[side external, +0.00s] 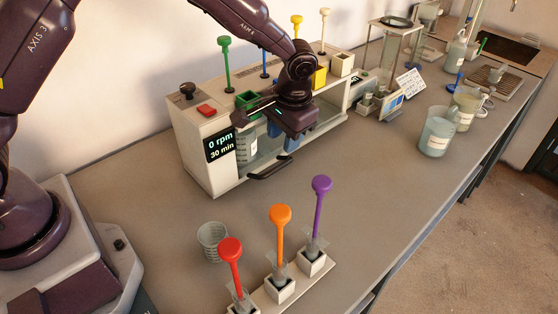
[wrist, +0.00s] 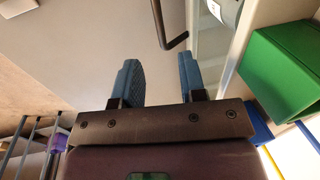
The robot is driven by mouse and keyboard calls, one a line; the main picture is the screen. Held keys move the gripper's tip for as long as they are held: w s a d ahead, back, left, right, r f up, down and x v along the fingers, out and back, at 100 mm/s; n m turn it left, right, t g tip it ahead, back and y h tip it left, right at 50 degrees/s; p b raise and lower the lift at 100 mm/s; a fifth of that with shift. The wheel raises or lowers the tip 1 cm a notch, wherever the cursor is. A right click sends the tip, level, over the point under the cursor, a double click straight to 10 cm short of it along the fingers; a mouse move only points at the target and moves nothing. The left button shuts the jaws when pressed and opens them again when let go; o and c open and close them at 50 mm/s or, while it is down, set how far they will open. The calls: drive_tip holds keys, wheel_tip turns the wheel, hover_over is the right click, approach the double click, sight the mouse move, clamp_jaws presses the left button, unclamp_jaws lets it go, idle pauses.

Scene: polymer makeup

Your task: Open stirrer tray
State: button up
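The stirrer is a long off-white machine (side external: 203,150) with a display reading 0 rpm and 30 min. The black bar handle (side external: 271,166) of its tray sticks out low at the front, and the tray looks pushed in. A beaker (side external: 246,150) stands behind the front at the left. My gripper (side external: 282,137) is in front of the machine, above the handle, and hides part of the front. In the wrist view its two blue fingers (wrist: 160,80) are apart with nothing between them. The handle (wrist: 178,40) shows beyond the fingertips, with no contact visible.
Green, blue, yellow and cream stirring rods rise from the machine top, with a green holder (side external: 247,100). Red, orange and purple (side external: 320,205) rods stand in a front rack. An empty mesh cup (side external: 212,240) stands nearby. Beakers (side external: 437,132) stand at right. Bench before the handle is clear.

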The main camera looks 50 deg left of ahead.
sight(278, 166)
drive_tip(key=f, duration=0.2)
drive_tip(key=a+f, duration=0.1)
drive_tip(key=f, duration=0.5)
drive_tip(key=shift+a+f, duration=0.1)
drive_tip(key=shift+a, duration=0.2)
clamp_jaws()
